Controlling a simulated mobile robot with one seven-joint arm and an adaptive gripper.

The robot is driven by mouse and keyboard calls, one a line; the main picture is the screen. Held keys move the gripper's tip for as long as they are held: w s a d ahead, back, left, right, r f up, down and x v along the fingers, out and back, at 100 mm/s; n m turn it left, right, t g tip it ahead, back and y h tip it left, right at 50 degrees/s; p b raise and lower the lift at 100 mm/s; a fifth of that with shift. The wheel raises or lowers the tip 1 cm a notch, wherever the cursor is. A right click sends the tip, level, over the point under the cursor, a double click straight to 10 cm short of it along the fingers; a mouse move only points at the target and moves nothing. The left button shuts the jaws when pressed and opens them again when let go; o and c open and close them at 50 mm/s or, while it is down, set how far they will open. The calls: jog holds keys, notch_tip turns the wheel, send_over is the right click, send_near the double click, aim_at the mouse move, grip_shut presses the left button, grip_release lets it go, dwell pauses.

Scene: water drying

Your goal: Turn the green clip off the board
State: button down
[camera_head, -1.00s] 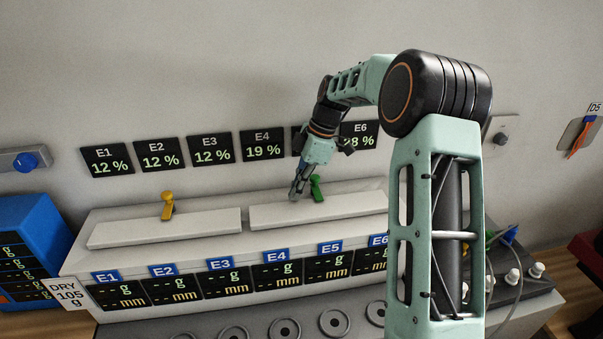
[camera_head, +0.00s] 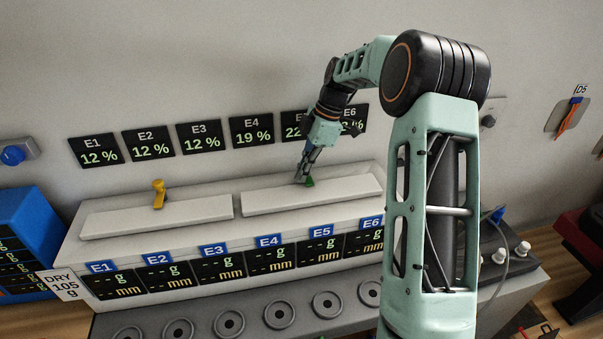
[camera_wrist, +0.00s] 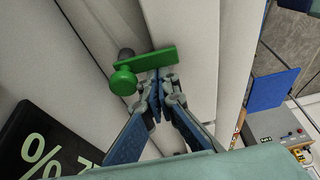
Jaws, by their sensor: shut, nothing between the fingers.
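The green clip (camera_head: 310,182) is at the back edge of the right-hand white board (camera_head: 345,193), partly hidden by my gripper (camera_head: 299,180) in the head view. In the wrist view the green clip (camera_wrist: 152,60) shows a round knob at one end and a flat bar whose far end lies over the white board (camera_wrist: 185,25). My gripper (camera_wrist: 157,82) is shut and empty. Its fingertips are right beside the bar's edge and look close to touching it, though contact cannot be told for sure.
A yellow clip (camera_head: 158,193) stands at the left-hand white board (camera_head: 155,218). Dark percentage displays (camera_head: 251,132) line the wall behind. Below the boards is a row of gram and millimetre displays (camera_head: 220,266). A blue unit (camera_head: 30,235) stands at far left.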

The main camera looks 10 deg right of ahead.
jog(key=shift+s+d, duration=0.1)
jog(key=shift+d, duration=0.3)
jog(key=shift+d+n+g+b, duration=0.3)
jog(key=shift+d+n+b, duration=0.1)
jog(key=shift+n, duration=0.4)
jog(key=shift+d, duration=0.45)
jog(key=shift+w+d, duration=0.3)
jog(key=shift+d, duration=0.4)
jog(key=shift+a, duration=0.2)
